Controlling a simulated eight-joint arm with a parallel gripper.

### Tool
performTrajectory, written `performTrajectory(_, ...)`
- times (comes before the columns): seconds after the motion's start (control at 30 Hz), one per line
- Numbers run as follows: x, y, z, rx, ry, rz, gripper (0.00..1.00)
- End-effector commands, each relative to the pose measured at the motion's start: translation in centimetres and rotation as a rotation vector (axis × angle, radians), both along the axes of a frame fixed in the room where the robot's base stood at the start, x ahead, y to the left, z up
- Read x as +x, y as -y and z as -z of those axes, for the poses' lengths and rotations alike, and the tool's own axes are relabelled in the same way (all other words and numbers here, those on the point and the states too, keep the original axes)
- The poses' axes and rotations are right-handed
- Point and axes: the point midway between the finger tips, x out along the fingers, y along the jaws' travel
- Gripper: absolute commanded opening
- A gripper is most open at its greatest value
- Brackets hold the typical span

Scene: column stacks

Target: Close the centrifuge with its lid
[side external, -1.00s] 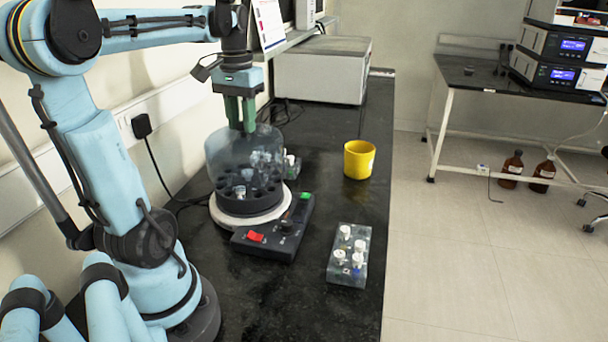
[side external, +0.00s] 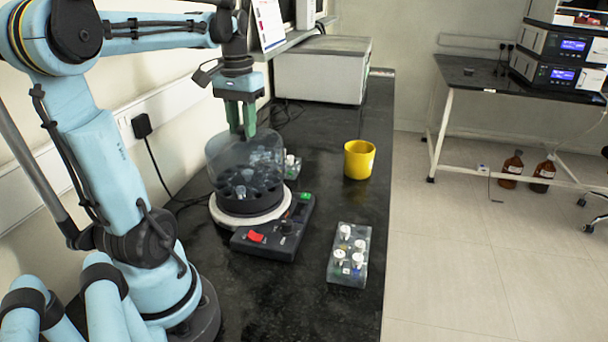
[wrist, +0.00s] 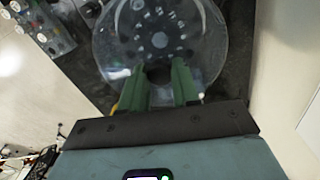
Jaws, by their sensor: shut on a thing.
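The centrifuge has a dark round rotor (side external: 249,205) with tubes in its holes, on a pale round base (side external: 222,219). The clear domed lid (side external: 222,152) is above and around the rotor in the side view. I cannot tell whether it is fully seated. My gripper (side external: 242,131) points down at the lid's top and is shut on the lid. In the wrist view the clear lid (wrist: 202,45) fills the top middle, and the gripper's green fingers (wrist: 159,82) are at its near part. The exact grip is partly hidden.
The centrifuge's control box (side external: 281,240), with red and green switches, sits in front. A clear tube rack (side external: 348,265) stands at right, and another (side external: 291,166) behind the centrifuge. A yellow cup (side external: 359,160) stands farther back. The bench (side external: 300,305) is clear in front.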

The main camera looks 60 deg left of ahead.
Motion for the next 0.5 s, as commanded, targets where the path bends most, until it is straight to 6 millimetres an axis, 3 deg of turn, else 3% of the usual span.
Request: performTrajectory(0.5, 0.0, 0.0, 1.4, 0.0, 0.0, 0.0, 0.0)
